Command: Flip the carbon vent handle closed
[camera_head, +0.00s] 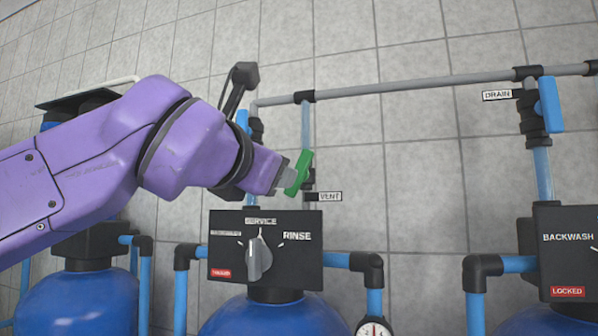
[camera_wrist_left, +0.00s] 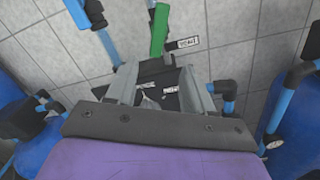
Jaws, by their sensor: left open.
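The green vent handle (camera_head: 301,170) sits on the thin blue vertical pipe above the middle control box, close to the VENT label (camera_head: 329,196). It stands near upright, leaning slightly right at its top. My left gripper (camera_head: 288,180) comes in from the left, with its fingertips at the handle's lower left side; I cannot tell if they touch it. In the left wrist view the gripper (camera_wrist_left: 161,68) is open with nothing between its fingers. The green handle (camera_wrist_left: 159,27) is beyond the fingertips there, near the top edge. My right gripper is not in view.
The middle control box (camera_head: 266,250) with its grey knob (camera_head: 259,258) is just below the gripper. A grey horizontal pipe (camera_head: 420,84) runs above. A blue handle (camera_head: 550,104) is by the DRAIN label (camera_head: 497,95). Bare tiled wall lies to the right of the vent.

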